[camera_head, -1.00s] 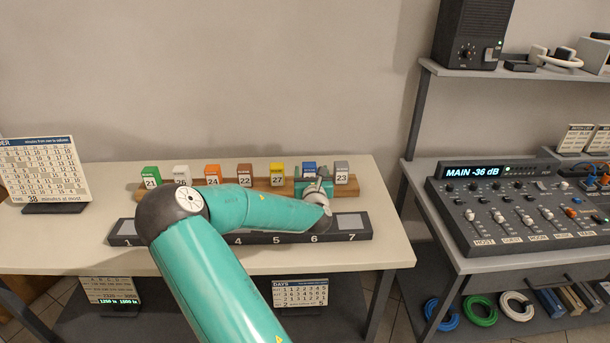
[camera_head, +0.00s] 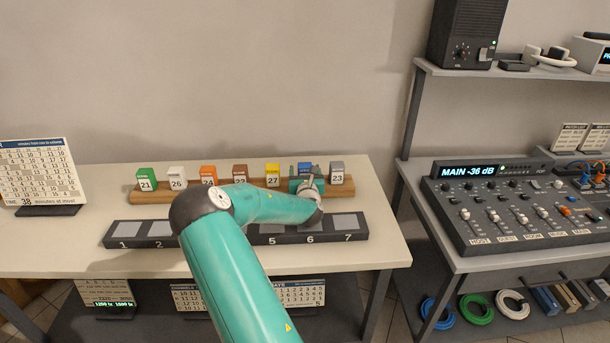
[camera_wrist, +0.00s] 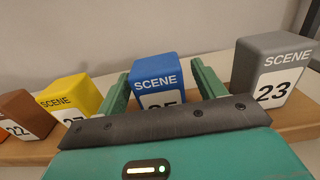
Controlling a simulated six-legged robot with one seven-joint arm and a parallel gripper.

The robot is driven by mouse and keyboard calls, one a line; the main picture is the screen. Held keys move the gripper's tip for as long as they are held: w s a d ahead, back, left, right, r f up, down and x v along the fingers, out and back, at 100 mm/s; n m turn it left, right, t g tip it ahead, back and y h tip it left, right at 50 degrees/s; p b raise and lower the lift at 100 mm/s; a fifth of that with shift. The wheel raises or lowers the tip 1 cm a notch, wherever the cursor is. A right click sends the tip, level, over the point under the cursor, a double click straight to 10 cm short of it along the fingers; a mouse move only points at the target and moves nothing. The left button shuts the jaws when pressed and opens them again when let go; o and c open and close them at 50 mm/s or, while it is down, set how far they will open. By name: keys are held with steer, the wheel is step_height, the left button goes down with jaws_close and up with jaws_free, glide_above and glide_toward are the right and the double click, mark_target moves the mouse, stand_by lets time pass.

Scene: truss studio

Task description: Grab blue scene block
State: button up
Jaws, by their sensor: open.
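The blue scene block (camera_wrist: 155,72) stands upright on the wooden rail, with "SCENE" on its label and its number partly hidden by my gripper's body. In the head view only the top of the blue block (camera_head: 305,168) shows behind my gripper. My gripper (camera_wrist: 160,85) is open, with one green finger on each side of the blue block. I cannot tell whether either finger touches it. In the head view my gripper (camera_head: 308,184) is at the rail, between the yellow and grey blocks.
The yellow block 27 (camera_head: 272,170) and the grey block 23 (camera_head: 337,170) flank the blue one. Several more blocks stand further left on the wooden rail (camera_head: 150,197). A dark numbered strip (camera_head: 130,232) lies in front. The wall is close behind.

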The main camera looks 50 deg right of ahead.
steer(key=c, duration=1.1)
steer(key=shift+r, duration=0.15)
